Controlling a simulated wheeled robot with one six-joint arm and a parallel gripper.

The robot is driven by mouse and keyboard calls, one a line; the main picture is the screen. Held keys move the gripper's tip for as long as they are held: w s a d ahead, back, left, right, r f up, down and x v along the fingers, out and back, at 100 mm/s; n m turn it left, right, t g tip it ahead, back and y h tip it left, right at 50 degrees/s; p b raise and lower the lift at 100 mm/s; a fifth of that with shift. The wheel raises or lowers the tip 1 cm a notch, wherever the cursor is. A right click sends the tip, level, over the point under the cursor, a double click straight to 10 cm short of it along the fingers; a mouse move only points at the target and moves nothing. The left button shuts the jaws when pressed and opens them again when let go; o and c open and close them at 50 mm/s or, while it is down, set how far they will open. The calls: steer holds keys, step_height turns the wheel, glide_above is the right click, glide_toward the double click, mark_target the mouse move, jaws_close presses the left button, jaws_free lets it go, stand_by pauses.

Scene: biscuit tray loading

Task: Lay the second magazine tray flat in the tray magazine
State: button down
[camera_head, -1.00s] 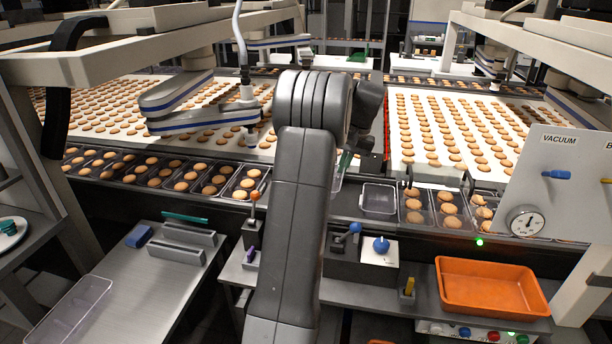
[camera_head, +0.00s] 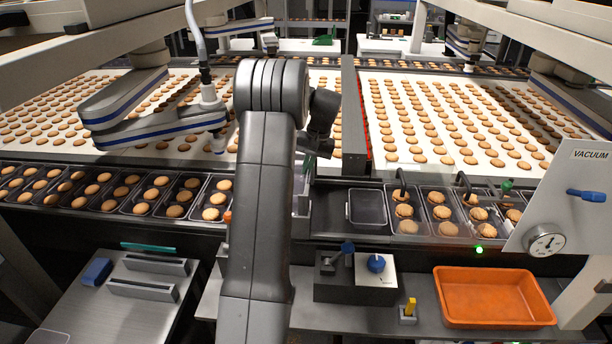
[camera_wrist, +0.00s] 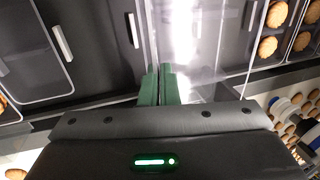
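My gripper (camera_wrist: 158,88) has green fingers closed together on the edge of a clear, empty magazine tray (camera_wrist: 205,40) in the wrist view. The tray extends up and right from the fingers, and its wall seems to stand at an angle to the dark surface behind it. In the head view my arm hides most of the gripper, with only a pale sliver beside it. Another clear, empty tray (camera_head: 367,207) lies flat on the dark track right of my arm. I cannot tell which part of this track is the tray magazine.
Filled biscuit trays (camera_head: 437,212) stand right of the empty tray, and more (camera_head: 150,195) stand at left. An orange bin (camera_head: 492,297) and a blue-knobbed control box (camera_head: 376,270) are in front. A vacuum panel (camera_head: 575,200) is at right.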

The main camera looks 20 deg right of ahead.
step_height(320, 180, down, 3)
steer(key=shift+f+p, duration=0.15)
steer(key=shift+p, duration=0.2)
steer(key=shift+f+b, duration=0.3)
steer(key=shift+f, duration=0.2)
steer(key=c, duration=1.7)
jaws_free()
steer(key=b+v, duration=0.1)
steer(key=v, duration=1.2)
steer(key=shift+a, duration=0.15)
